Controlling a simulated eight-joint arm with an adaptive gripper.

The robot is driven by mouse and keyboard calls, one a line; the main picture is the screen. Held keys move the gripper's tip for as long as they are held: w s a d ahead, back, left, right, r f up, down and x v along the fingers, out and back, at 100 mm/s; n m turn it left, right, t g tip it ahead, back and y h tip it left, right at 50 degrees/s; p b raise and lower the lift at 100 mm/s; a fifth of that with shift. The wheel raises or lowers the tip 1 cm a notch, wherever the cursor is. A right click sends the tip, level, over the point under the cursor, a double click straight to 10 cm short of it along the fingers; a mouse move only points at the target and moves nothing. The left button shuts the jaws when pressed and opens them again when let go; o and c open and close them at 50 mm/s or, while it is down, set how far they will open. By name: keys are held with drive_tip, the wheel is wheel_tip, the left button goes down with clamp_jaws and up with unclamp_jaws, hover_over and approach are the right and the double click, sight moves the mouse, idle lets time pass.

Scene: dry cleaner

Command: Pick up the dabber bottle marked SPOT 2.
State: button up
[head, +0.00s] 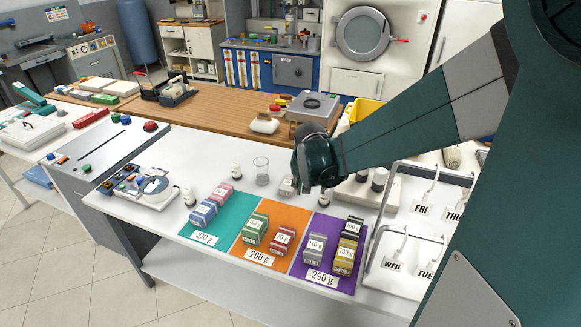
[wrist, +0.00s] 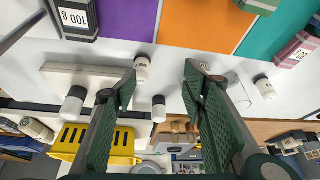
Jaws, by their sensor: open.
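Several small white dabber bottles stand on the white counter; their marks are too small to read, so I cannot tell which is SPOT 2. In the wrist view one labelled bottle (wrist: 141,68) shows just past my gripper (wrist: 160,78), nearer the left fingertip. The jaws are wide apart with nothing held. Other bottles in that view stand at left (wrist: 75,100), behind the gap (wrist: 158,108) and at right (wrist: 264,87). In the head view, bottles stand left of the beaker (head: 237,171), by the teal mat (head: 190,197) and right of my gripper (head: 380,180). My fingers are largely hidden there.
A glass beaker (head: 261,172) stands left of my gripper. Teal (head: 190,234), orange (head: 243,251) and purple (head: 299,270) mats hold labelled blocks at the front. A pale slab (head: 350,194), wire racks (head: 405,265) and a yellow bin (head: 367,109) are to the right.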

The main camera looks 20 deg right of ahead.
sight(325, 194)
drive_tip(key=w+d+f+m+g+p, duration=0.1)
drive_tip(key=w+d+f+m+p, duration=0.1)
drive_tip(key=d+f, duration=0.4)
drive_tip(key=w+d+p, duration=0.1)
drive_tip(key=w, duration=0.1)
drive_tip(key=shift+w+d+f+m+h, duration=0.15)
drive_tip(key=shift+w+d+m+h, duration=0.15)
drive_tip(key=shift+w+h, duration=0.1)
drive_tip(key=shift+f, duration=0.15)
drive_tip(key=shift+x, duration=1.15)
drive_tip(key=shift+s+b+x, duration=0.2)
drive_tip(key=shift+b+x, duration=0.15)
drive_tip(key=shift+x, duration=2.25)
drive_tip(key=shift+d, duration=0.15)
drive_tip(key=shift+c, duration=0.3)
drive_tip(key=c, duration=1)
